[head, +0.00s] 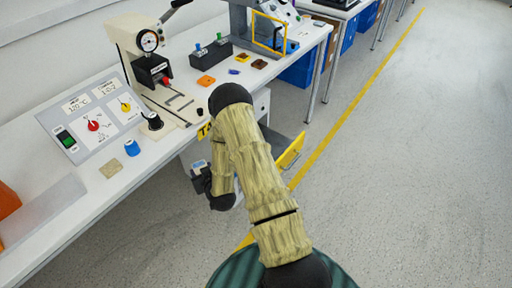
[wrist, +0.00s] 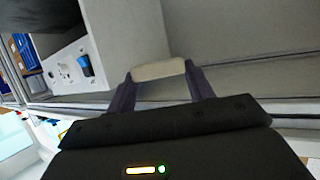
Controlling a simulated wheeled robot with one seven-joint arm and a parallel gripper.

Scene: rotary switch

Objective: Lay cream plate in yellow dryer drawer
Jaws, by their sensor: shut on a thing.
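In the wrist view, my gripper (wrist: 160,80) is shut on a thin cream plate (wrist: 158,70), held across the two fingertips. The plate is beside a pale grey upright surface, and I cannot tell if it touches it. In the head view, my gripper's end is low beside the bench front, and its fingers and the plate are hidden. The yellow-fronted dryer drawer (head: 291,151) stands pulled out below the bench, right of my arm. My arm hides part of the drawer.
Blue bins (head: 297,70) stand under the bench at the back. Floor to the right is clear.

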